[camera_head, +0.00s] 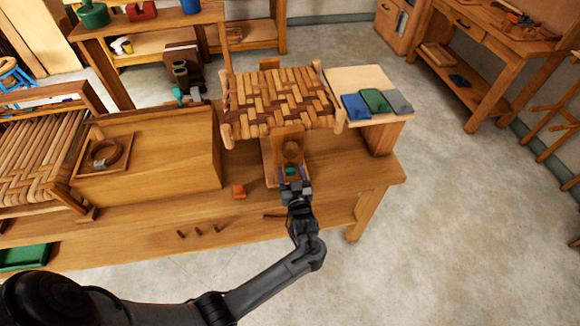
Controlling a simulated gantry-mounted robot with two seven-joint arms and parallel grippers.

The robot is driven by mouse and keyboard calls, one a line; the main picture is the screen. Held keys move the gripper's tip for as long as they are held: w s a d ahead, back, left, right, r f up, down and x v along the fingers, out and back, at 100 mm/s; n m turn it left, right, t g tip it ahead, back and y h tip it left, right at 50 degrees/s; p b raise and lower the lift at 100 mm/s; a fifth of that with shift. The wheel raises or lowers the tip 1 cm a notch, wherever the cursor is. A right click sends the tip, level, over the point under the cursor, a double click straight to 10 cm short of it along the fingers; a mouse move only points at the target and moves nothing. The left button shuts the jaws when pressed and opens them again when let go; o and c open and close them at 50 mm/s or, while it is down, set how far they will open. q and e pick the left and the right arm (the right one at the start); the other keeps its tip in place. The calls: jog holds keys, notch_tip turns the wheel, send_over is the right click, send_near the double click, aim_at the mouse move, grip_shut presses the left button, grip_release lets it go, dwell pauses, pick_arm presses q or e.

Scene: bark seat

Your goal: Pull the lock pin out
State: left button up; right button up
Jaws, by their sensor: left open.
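A small wooden fixture (288,137) stands on the workbench (340,172), in front of the woven bark seat (283,98). A round knob-like part (291,150) shows on the fixture's face. Small purple and teal bits (291,171) show low on it, just beyond my left gripper. I cannot tell which of these small parts is the lock pin. My left gripper (297,187) is open at the foot of the fixture and hides part of it. I cannot tell whether its fingers touch anything. My right gripper is out of view.
A wooden box (165,160) stands left on the bench, with a ring-shaped coil (105,153) in a tray. An orange block (239,191) lies left of my gripper. Blue, green and grey pads (375,101) lie on a board at right.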

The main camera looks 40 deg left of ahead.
pick_arm(q)
jog(key=shift+w+a, duration=0.2)
jog(key=shift+a, duration=0.1)
jog(key=shift+s, duration=0.1)
grip_shut()
